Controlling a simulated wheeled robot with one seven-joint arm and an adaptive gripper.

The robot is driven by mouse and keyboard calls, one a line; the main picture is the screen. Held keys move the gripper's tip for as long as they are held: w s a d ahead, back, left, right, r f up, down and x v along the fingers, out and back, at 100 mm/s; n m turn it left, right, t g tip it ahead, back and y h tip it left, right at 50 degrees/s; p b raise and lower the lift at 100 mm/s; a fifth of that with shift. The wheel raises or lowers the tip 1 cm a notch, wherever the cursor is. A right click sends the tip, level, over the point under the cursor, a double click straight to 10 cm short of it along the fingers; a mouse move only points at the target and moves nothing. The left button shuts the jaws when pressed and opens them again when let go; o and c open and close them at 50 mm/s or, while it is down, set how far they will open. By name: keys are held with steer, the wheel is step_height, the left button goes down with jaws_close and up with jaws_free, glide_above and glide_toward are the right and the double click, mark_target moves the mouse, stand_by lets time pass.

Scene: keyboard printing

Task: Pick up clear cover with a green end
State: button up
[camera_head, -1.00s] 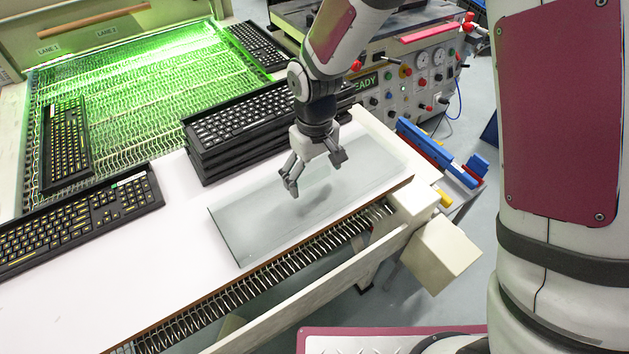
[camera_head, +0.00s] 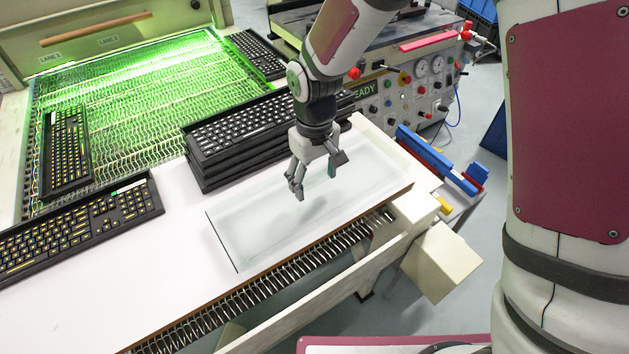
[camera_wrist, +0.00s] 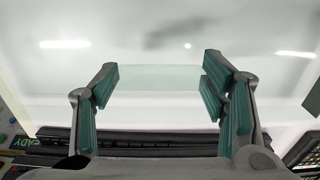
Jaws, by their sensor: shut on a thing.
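The clear cover (camera_head: 250,225) is a large, pale, see-through sheet with a thin dark greenish left edge. It lies over the white worktop beside the keyboard stack in the head view. My gripper (camera_head: 318,183) is over its middle, fingers pointing down. In the wrist view, my gripper (camera_wrist: 160,82) shows its green-padded fingers spaced apart, with a faint pale-green clear band (camera_wrist: 160,76) between them. The gripper is shut on the clear cover, though the transparent material makes the exact contact hard to see.
A stack of black keyboards (camera_head: 215,172) stands just behind the cover. Another keyboard (camera_head: 85,225) lies at the left. Springs (camera_head: 265,295) line the worktop's front edge. A control panel (camera_head: 400,90) and blue parts (camera_head: 435,155) are at the right. White worktop (camera_head: 120,300) is free at front left.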

steer(key=shift+s+a+r, duration=0.1)
steer(key=shift+a+r, duration=0.1)
steer(key=shift+r, duration=0.4)
steer(key=shift+s+a+r, duration=0.1)
steer(key=shift+a+r, duration=0.05)
steer(key=shift+r, duration=0.4)
steer(key=r+b, duration=0.1)
glide_above(243, 212)
steer(key=shift+r, duration=0.1)
